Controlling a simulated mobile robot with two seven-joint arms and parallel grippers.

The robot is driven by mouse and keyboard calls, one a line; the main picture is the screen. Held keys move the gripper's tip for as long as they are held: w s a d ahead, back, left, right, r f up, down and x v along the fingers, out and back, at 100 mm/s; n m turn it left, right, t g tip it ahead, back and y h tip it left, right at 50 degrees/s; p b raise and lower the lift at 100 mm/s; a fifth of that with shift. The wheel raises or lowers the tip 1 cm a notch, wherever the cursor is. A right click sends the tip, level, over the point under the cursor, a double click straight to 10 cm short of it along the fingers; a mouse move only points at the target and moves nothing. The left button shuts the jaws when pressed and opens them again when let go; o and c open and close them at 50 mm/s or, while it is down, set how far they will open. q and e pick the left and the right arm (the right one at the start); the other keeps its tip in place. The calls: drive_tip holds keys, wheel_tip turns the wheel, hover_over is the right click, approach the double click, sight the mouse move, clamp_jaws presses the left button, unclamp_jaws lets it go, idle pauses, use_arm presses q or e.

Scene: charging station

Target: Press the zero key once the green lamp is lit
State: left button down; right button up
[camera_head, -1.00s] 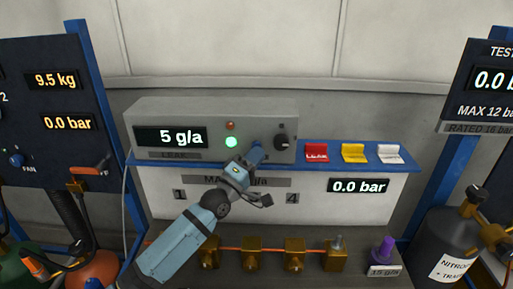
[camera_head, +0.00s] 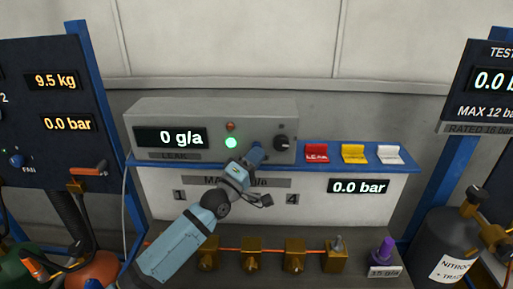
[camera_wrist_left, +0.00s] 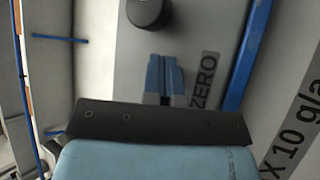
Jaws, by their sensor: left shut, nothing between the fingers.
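The grey leak meter (camera_head: 200,113) stands on the blue-edged shelf, and its display (camera_head: 170,138) reads 0 g/a. The green lamp (camera_head: 231,142) is lit; the red lamp (camera_head: 230,125) above it looks dim. My left gripper (camera_head: 257,150) is at the lower front of the meter, left of the black knob (camera_head: 281,142). In the left wrist view its blue fingers (camera_wrist_left: 165,78) are shut with nothing between them, pointing at the panel beside the ZERO label (camera_wrist_left: 204,80). The zero key itself is hidden behind the fingertips. My right gripper is not in view.
Several brass valves, such as this one (camera_head: 294,255), line the bench below. A dark bottle (camera_head: 447,240) stands at right.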

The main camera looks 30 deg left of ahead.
use_arm(q)
drive_tip(key=shift+s+d, duration=0.3)
drive_tip(key=shift+s, duration=0.25)
drive_tip(key=shift+s+p, duration=0.1)
drive_tip(key=shift+p, duration=0.2)
drive_tip(key=s, duration=0.1)
drive_tip(key=s+d+p, duration=0.1)
drive_tip(key=s, duration=0.1)
drive_tip(key=s+d+p, duration=0.1)
drive_tip(key=shift+s+d, duration=0.1)
drive_tip(key=shift+s, duration=0.05)
idle(0.3)
